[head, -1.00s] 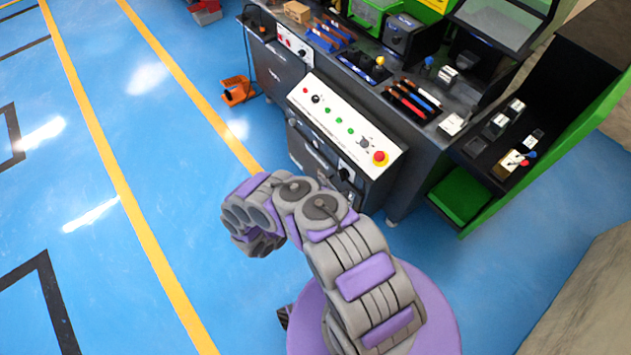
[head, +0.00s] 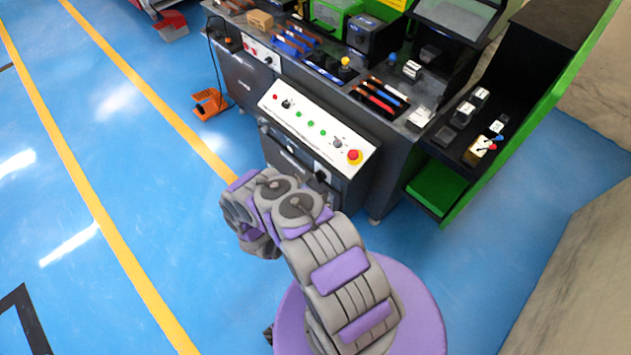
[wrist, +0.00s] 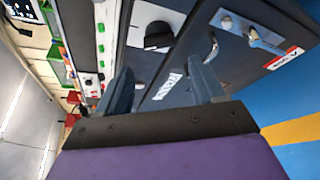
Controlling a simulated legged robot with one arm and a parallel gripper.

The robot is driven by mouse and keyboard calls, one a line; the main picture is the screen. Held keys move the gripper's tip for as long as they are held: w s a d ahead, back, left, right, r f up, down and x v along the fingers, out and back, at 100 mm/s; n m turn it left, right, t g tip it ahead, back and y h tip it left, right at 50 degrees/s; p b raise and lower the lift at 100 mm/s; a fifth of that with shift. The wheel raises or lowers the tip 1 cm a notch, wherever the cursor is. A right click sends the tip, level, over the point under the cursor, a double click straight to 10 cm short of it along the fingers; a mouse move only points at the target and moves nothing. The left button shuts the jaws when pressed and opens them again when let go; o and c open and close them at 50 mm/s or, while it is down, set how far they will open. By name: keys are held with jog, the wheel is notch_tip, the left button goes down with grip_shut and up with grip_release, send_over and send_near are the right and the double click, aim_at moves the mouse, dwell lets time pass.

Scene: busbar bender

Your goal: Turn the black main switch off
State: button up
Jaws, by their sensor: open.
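The black main switch (wrist: 158,37) is a dark knob on a pale plate on the cabinet's dark front. In the wrist view it lies beyond my fingertips, near the top centre. In the head view a dark knob (head: 321,174) shows on the cabinet front below the sloped button panel, partly behind my arm. My gripper (wrist: 160,66) is open and empty, with one finger on each side of the view. The fingers look apart from the switch; the exact gap cannot be told. The gripper itself is hidden by my arm in the head view.
The white button panel (head: 315,128) with a red emergency stop (head: 354,157) juts out above the switch. A latch (wrist: 262,38) sits on the cabinet front. An orange foot pedal (head: 210,103) lies on the floor. Blue floor at the left is open.

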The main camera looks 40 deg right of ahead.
aim_at(317, 179)
jog(key=b+x, duration=0.1)
jog(key=x, duration=0.8)
jog(key=shift+w+d, duration=0.15)
jog(key=shift+d, duration=0.1)
jog(key=c, duration=0.8)
jog(key=shift+n+g, duration=0.4)
jog(key=shift+n, duration=0.4)
jog(key=n+g, duration=0.1)
jog(key=n, duration=0.1)
jog(key=shift+w+n+y, duration=0.1)
jog(key=shift+n+y, duration=0.2)
jog(key=shift+y, duration=0.1)
jog(key=n+g, duration=0.3)
jog(key=n, duration=0.1)
jog(key=shift+w+a, duration=0.1)
jog(key=shift+w, duration=0.05)
jog(key=shift+g, duration=0.3)
